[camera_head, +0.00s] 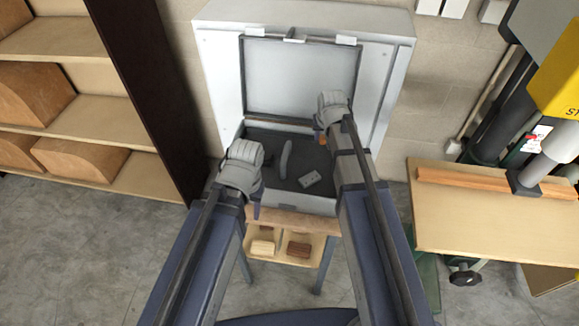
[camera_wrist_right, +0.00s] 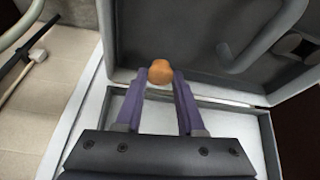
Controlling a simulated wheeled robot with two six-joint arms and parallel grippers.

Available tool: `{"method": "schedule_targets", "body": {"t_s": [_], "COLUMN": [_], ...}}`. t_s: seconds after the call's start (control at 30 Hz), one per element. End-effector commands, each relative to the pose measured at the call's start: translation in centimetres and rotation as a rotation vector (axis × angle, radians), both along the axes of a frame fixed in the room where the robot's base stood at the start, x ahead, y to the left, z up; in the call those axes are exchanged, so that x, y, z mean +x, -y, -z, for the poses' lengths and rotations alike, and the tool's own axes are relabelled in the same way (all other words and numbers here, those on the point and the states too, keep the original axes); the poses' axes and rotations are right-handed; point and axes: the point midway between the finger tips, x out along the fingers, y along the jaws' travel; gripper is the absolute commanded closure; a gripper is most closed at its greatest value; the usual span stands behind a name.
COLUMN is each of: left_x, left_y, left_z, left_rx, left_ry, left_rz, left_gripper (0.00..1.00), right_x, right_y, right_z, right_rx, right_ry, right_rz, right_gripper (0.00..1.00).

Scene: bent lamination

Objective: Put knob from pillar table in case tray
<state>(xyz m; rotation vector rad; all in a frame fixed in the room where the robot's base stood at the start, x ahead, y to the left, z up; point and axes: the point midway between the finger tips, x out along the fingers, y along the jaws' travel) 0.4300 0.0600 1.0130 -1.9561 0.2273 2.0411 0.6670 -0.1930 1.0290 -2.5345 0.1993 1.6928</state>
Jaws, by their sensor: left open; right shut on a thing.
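The knob (camera_wrist_right: 160,71) is small, round and orange-brown. My right gripper (camera_wrist_right: 160,82) is shut on it, with the knob held between the purple fingertips. In the head view my right gripper (camera_head: 320,134) is above the back right part of the open case, in front of its raised lid. The case tray (camera_head: 265,150) is dark grey and holds a curved handle (camera_head: 286,157) and a small grey plate with holes (camera_head: 310,179). My left gripper (camera_head: 257,209) is open at the tray's front left corner. My right arm covers the tray's right side.
The case lid (camera_head: 300,80) stands upright behind the tray. A small wooden stand (camera_head: 290,218) with blocks on its shelf is under the case. A shelf unit (camera_head: 95,110) is on the left. A drill press table (camera_head: 470,225) with a wooden strip is on the right.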

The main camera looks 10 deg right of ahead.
Motion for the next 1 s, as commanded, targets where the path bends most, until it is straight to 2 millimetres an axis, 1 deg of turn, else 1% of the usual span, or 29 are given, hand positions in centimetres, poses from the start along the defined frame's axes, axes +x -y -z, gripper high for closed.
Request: {"method": "schedule_targets", "body": {"t_s": [0.03,0.1,0.23,0.3,0.37,0.43,0.6,0.7,0.77,0.83,1.0], "left_x": [0.0,0.0,0.0,0.0,0.0,0.0,0.0,0.0,0.0,0.0,0.0], "left_y": [0.0,0.0,0.0,0.0,0.0,0.0,0.0,0.0,0.0,0.0,0.0], "left_z": [1.2,1.9,2.9,3.0,2.6,1.7,-1.3,-2.7,-3.0,-2.9,-1.8], "left_rx": [0.000,0.000,0.001,0.001,0.001,0.001,0.001,0.001,0.001,0.001,0.001], "left_ry": [0.000,0.000,0.000,0.000,0.000,0.000,0.000,0.000,0.000,0.000,0.000], "left_rz": [0.001,0.001,0.002,0.002,0.003,0.003,0.004,0.004,0.004,0.004,0.004], "left_gripper": [0.49,0.49,0.49,0.49,0.49,0.49,0.49,0.49,0.49,0.49,0.49], "right_x": [0.0,0.0,0.0,0.0,0.0,0.1,0.2,0.3,0.3,0.3,0.3], "right_y": [0.0,0.0,0.0,0.0,0.0,0.1,0.3,0.5,0.5,0.5,0.5], "right_z": [1.2,1.9,2.9,3.0,2.6,1.7,-1.3,-2.7,-3.0,-2.9,-1.8], "right_rx": [0.000,0.000,0.000,0.000,0.000,0.000,0.000,0.000,0.000,0.000,0.000], "right_ry": [0.000,0.000,0.000,0.000,0.000,0.000,0.000,0.000,0.000,0.000,0.000], "right_rz": [0.000,0.000,0.000,0.000,0.001,0.003,0.011,0.016,0.018,0.019,0.018], "right_gripper": [1.00,1.00,1.00,1.00,1.00,1.00,1.00,1.00,1.00,1.00,1.00]}}
